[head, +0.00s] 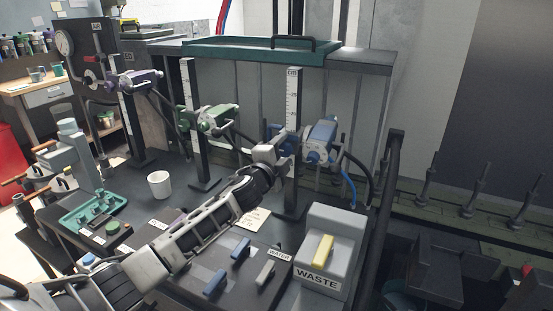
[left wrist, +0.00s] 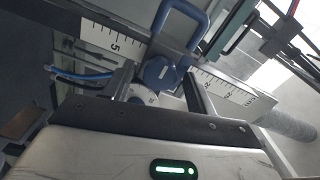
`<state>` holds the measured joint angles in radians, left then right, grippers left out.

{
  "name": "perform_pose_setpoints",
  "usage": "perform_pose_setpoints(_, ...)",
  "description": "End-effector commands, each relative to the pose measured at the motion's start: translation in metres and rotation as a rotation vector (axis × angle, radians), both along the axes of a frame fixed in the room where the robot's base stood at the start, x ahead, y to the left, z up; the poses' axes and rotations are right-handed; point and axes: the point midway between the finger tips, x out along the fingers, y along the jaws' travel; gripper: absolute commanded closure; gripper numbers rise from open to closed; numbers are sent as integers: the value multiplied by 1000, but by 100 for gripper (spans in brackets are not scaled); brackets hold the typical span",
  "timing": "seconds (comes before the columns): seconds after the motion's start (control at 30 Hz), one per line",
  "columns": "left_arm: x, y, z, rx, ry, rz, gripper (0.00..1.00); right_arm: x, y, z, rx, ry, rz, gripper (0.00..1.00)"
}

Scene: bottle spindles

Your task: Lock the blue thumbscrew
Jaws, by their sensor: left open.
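The blue spindle unit (head: 320,138) is mounted on a dark post with a white ruled scale (head: 293,100), right of centre in the head view. In the left wrist view a round blue knob (left wrist: 159,72), which looks like the blue thumbscrew, sits just beyond my fingers, with a blue loop handle (left wrist: 186,22) above it. My left gripper (head: 282,150) is open at the post, close to the blue unit. In the left wrist view its two fingers stand on either side of the knob; I cannot tell whether they touch it. My right gripper is not in view.
Green (head: 217,119) and purple (head: 142,80) units stand on posts to the left. A white cup (head: 159,184), a teal tray (head: 92,208) and a grey WASTE box (head: 334,232) are on the dark bench. A blue hose (head: 349,188) hangs right of the blue unit.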

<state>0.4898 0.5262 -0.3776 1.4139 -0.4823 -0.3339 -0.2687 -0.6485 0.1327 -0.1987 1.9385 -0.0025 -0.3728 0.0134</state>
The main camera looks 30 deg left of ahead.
Motion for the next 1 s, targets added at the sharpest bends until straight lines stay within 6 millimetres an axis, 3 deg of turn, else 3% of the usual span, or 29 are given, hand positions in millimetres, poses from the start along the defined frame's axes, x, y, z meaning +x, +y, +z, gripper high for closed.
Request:
perform_pose_setpoints(0.17, -19, -1, -2, 2, 1, -1, 43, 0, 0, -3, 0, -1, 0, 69)
perform_pose_setpoints(0.7, -136, -8, -3, 3, 3, -2, 43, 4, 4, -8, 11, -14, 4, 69)
perform_pose_setpoints(1.0, -158, -9, -1, 1, 1, 1, 43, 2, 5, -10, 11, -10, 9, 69)
